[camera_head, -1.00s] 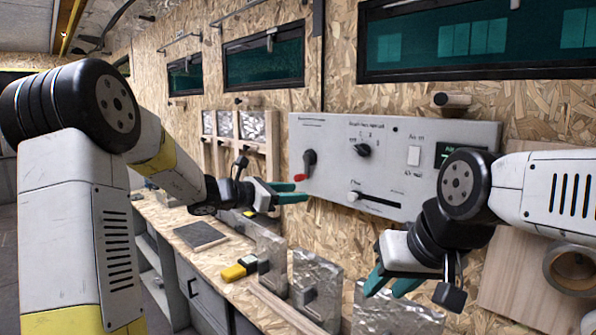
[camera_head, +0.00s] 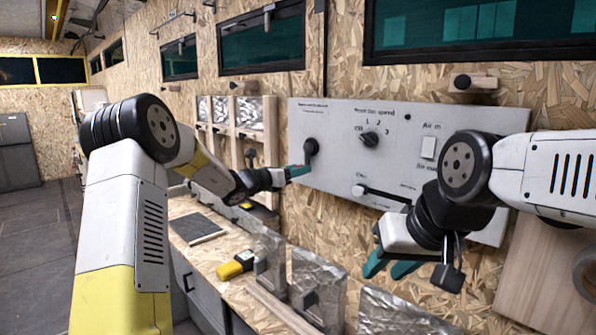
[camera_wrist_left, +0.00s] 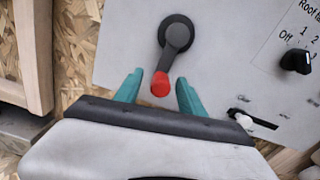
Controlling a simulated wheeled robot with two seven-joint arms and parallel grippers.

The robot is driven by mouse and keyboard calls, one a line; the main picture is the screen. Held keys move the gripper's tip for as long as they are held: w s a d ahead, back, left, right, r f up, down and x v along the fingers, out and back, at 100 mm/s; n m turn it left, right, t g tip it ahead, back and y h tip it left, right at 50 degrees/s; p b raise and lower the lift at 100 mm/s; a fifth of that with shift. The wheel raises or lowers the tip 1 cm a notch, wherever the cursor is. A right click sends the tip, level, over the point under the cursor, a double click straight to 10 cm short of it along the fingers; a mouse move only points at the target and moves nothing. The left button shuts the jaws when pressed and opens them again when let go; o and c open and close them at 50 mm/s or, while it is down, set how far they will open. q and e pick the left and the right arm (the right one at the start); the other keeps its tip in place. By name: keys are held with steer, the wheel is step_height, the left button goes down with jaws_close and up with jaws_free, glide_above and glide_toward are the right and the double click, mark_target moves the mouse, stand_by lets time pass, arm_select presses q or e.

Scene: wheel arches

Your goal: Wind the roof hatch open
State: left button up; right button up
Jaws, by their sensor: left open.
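The hatch crank (camera_head: 310,150) is a dark handle on the left part of the grey control panel (camera_head: 330,118). In the left wrist view the crank (camera_wrist_left: 176,36) hangs downward from its hub, with a red knob (camera_wrist_left: 161,84) at its lower end. My left gripper (camera_head: 298,171) is open, its teal fingertips (camera_wrist_left: 158,90) on either side of the red knob, with gaps visible on both sides. In the head view the fingers hide the knob. My right gripper (camera_head: 386,268) hangs in front of the panel's lower right with its teal fingers apart. The roof hatch itself is not in view.
The panel also carries a fan speed dial (camera_head: 370,139), a white switch (camera_head: 428,148) and a slider (camera_head: 359,190). Below is a workbench with a dark mat (camera_head: 195,227), a yellow-and-black object (camera_head: 236,264) and foil-covered panels (camera_head: 318,283). Wooden frames stand left of the panel.

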arm_select(q)
steer(key=shift+w+d, duration=0.1)
steer(key=shift+d, duration=0.05)
jaws_close()
stand_by(1.4)
